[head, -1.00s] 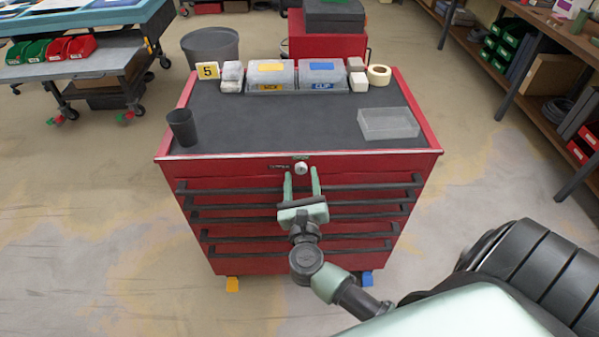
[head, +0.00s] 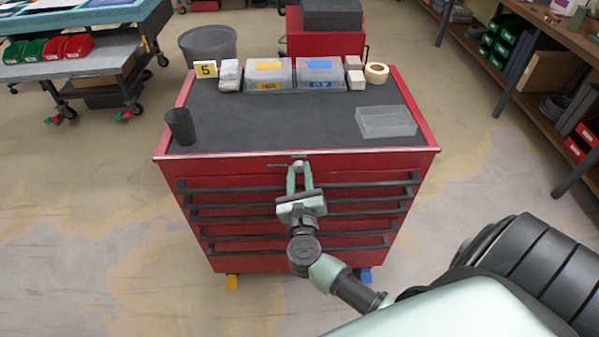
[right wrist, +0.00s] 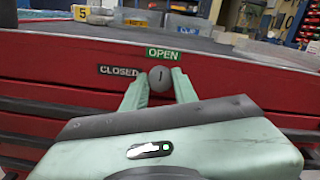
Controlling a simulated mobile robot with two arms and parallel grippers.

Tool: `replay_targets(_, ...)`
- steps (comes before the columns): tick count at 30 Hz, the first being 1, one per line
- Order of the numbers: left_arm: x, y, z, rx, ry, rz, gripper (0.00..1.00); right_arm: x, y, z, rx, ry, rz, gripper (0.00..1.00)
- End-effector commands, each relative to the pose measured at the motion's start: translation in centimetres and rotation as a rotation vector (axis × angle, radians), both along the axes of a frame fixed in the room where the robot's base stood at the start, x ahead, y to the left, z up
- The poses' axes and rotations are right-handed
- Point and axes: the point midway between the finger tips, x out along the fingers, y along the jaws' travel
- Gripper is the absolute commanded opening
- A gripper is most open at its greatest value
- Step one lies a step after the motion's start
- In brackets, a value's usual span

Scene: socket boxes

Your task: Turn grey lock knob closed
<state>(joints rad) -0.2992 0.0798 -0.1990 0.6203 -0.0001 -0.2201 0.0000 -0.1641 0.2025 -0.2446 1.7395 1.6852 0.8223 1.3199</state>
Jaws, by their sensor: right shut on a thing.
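The grey lock knob (right wrist: 160,77) sits on the red cabinet's front, just below the top edge. In the right wrist view its dark mark stands nearly upright, toward the green OPEN label (right wrist: 163,54). The CLOSED label (right wrist: 119,71) is to its left. My right gripper (right wrist: 161,84) is shut on the knob, one finger on each side; it also shows in the head view (head: 299,168), where its fingers largely hide the knob. My left gripper is not in view.
The red cabinet (head: 240,172) has several dark drawer handles (head: 232,187) below the knob. On its dark top stand a black cup (head: 181,127), a clear tray (head: 386,122) and lidded bins (head: 270,76).

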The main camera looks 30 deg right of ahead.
Motion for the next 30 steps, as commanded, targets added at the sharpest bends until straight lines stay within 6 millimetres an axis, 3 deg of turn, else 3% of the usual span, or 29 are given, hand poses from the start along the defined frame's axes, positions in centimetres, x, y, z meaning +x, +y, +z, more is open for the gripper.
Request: replay_targets(30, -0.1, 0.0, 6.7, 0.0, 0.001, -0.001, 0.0, 0.0, 0.2, 0.1, -0.747, 0.464, 0.002, 0.0)
